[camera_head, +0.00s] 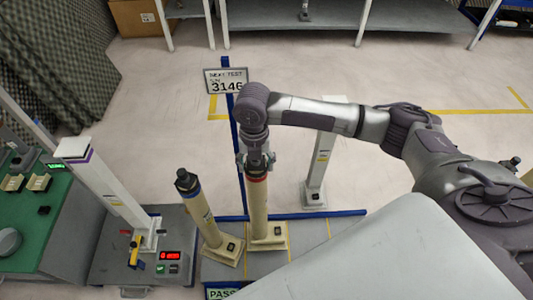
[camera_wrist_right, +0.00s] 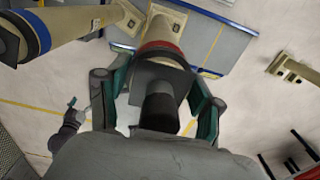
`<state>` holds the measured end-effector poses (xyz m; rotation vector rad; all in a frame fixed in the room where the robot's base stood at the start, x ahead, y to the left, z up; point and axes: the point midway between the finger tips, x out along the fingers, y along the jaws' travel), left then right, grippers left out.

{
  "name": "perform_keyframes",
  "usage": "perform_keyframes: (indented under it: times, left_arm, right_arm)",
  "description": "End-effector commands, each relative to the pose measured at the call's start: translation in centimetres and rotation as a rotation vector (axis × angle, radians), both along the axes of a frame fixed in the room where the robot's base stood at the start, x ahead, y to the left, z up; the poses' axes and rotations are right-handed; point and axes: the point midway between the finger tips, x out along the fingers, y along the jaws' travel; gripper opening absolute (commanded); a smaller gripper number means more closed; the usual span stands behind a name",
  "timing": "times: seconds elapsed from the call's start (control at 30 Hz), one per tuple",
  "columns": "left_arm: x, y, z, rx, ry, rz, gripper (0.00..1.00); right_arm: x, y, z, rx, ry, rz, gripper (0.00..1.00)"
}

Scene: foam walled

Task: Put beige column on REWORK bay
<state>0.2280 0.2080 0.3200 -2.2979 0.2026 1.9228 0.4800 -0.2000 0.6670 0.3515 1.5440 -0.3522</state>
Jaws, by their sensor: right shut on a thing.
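A beige column (camera_head: 257,212) with a red ring and a square base stands roughly upright over a grey bay surface. I cannot tell whether the base touches the surface. A second beige column (camera_head: 200,212) with a blue ring stands close on the left. A small grey and teal gripper shape, likely my left gripper (camera_wrist_right: 75,118), shows in the right wrist view. No REWORK label is readable.
A PASS label (camera_head: 222,293) sits at the bottom edge. A sign reading 3146 (camera_head: 227,81) stands on a blue post behind. A white column (camera_head: 317,170) is to the right. Floor behind is clear.

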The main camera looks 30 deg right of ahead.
Motion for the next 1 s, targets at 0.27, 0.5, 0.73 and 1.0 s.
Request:
perform_keyframes:
  times: [0.27,0.5,0.73,1.0]
  left_arm:
    - [1.3,-0.2,1.4,-0.001,-0.013,0.002,0.9]
    - [2.0,-0.3,2.6,-0.002,-0.019,0.004,0.9]
    - [2.0,-0.3,2.6,-0.001,-0.018,0.004,0.9]
    - [2.0,-0.2,2.5,-0.001,-0.019,0.004,0.9]
  right_arm:
    - [0.1,0.2,-2.3,0.0,-0.004,-0.001,0.0]
    - [0.1,0.2,-3.9,0.001,-0.005,0.0,0.0]
    - [0.1,0.2,-3.8,0.001,-0.006,0.0,0.0]
    - [0.0,0.1,-4.2,0.0,-0.001,0.0,0.91]
